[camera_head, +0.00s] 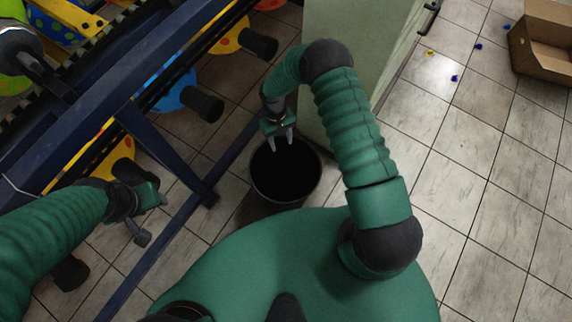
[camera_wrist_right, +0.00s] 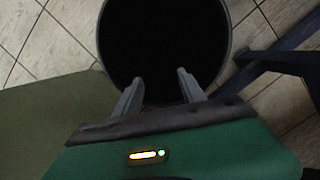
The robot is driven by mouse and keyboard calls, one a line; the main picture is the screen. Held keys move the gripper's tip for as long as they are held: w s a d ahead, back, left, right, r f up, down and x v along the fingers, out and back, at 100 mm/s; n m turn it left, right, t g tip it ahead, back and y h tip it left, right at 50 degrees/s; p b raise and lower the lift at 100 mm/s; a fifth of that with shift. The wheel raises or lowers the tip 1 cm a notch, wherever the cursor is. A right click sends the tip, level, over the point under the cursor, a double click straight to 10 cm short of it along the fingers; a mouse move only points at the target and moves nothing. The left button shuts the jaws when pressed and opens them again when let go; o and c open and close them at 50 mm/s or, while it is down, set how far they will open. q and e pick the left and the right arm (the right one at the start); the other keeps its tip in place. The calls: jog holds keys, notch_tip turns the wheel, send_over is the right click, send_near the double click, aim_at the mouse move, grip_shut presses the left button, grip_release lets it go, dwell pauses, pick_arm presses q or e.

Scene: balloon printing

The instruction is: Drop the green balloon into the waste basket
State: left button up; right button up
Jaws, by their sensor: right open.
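The waste basket (camera_head: 285,186) is a round black bin standing on the tiled floor. My right gripper (camera_head: 281,143) is open and empty, above the far part of the basket's opening. In the right wrist view its two fingers (camera_wrist_right: 160,82) are spread apart over the near rim of the basket (camera_wrist_right: 225,45). The basket's inside is too dark to show any contents. My left gripper (camera_head: 152,212) is at the lower left, beside the frame; its jaw state is unclear. A green balloon (camera_head: 14,88) shows partly at the far left edge, among other balloons.
A dark blue frame (camera_head: 160,140) with yellow, blue and red balloons fills the left side. A pale green cabinet (camera_head: 350,30) stands just behind the basket. A cardboard box (camera_head: 545,45) and small coloured scraps (camera_head: 455,78) lie on open tiled floor at the right.

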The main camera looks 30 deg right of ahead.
jog(key=p+v, duration=0.4)
jog(key=v, duration=1.1)
jog(key=shift+a+r, duration=0.1)
